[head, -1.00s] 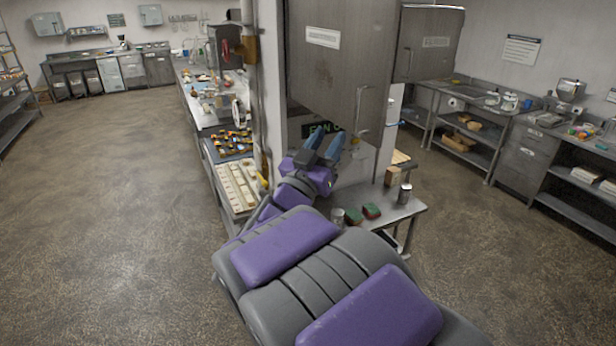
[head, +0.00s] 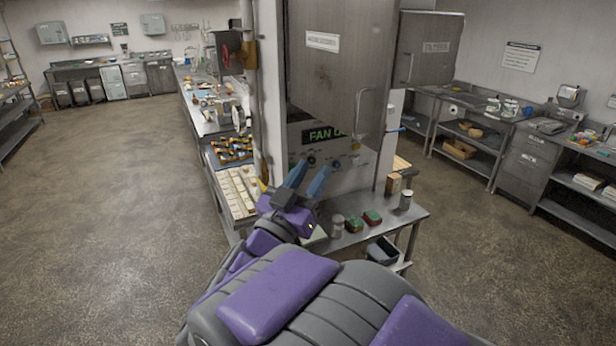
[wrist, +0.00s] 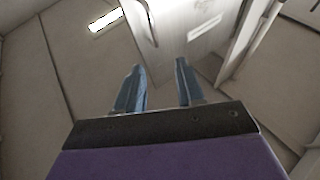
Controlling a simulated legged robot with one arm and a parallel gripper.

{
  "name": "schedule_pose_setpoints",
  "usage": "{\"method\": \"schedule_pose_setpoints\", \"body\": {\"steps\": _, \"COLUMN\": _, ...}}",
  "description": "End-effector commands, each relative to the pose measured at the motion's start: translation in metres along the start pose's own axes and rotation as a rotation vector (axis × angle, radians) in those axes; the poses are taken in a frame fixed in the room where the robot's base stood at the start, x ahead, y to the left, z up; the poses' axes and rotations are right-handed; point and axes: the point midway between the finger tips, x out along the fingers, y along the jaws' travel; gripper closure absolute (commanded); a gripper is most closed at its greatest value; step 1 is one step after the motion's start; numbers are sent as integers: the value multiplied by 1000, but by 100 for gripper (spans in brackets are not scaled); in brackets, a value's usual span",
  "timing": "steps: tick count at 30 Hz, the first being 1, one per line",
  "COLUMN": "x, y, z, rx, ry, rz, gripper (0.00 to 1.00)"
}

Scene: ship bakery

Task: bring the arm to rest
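My gripper (head: 308,178) has blue fingers and a purple body. It is raised in front of the grey cabinet panel, above the left end of the small metal table (head: 415,213). In the wrist view my gripper (wrist: 157,82) shows its two fingers well apart with nothing between them. It is open and empty. Beyond the fingers in the wrist view are a pale cabinet face and a bright ceiling light (wrist: 106,20).
A grey bin (head: 382,250) sits below. Left is a long counter with a tray of pale pieces (head: 238,192). A dial panel (head: 325,160) is behind the gripper. Open floor (head: 110,220) lies left.

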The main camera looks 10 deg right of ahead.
Motion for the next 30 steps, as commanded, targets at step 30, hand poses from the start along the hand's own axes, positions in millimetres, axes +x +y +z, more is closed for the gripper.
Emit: {"method": "schedule_pose_setpoints", "body": {"steps": 30, "x": -178, "y": -60, "z": 208, "rx": 97, "ry": -984, "rz": -899, "gripper": 62}}
